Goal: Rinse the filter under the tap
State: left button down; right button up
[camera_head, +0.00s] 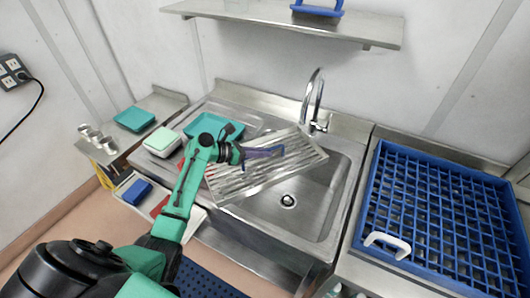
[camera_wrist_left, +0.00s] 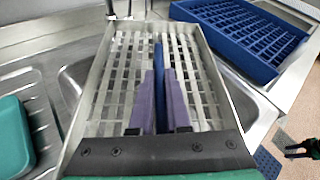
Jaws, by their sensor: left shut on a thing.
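The filter (camera_head: 290,166) is a flat metal panel with slats and a blue handle bar. It is held tilted over the left part of the steel sink basin (camera_head: 318,205). My left gripper (camera_head: 262,152) is shut on its handle; in the left wrist view the purple fingers (camera_wrist_left: 158,100) close on the blue bar, with the filter (camera_wrist_left: 105,85) spread beyond. The tap (camera_head: 318,100) stands at the back of the sink, its curved spout just behind the filter's far edge. No water stream is visible. A black and green part, apparently my right gripper (camera_wrist_left: 303,148), shows small in the left wrist view.
A blue grid crate (camera_head: 374,190) fills the right counter, with a white handle (camera_head: 388,243) at its front. Teal trays (camera_head: 134,119) and a pale green box (camera_head: 162,141) stand to the left. A wall shelf (camera_head: 280,18) hangs above. The basin's front right is clear.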

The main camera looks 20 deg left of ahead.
aim_at(252, 173)
pick_arm(q)
jog(key=shift+s+a+r, duration=0.1)
jog(key=shift+s+a, duration=0.1)
jog(key=shift+s, duration=0.75)
jog(key=shift+s+a+f, duration=0.1)
jog(key=shift+s+a, duration=0.1)
jog(key=shift+s, duration=0.75)
jog(key=shift+s+a+r, duration=0.1)
jog(key=shift+s+a, duration=0.1)
jog(key=shift+s, duration=0.75)
jog(key=shift+s+a+r, duration=0.2)
jog(key=shift+s+r, duration=0.45)
jog(key=shift+s, duration=0.15)
jog(key=shift+s+a+r, duration=0.15)
jog(key=shift+s+r, duration=0.55)
jog(key=shift+s, duration=0.15)
jog(key=shift+s+a+r, duration=0.2)
jog(key=shift+s+r, duration=0.45)
jog(key=shift+s, duration=0.15)
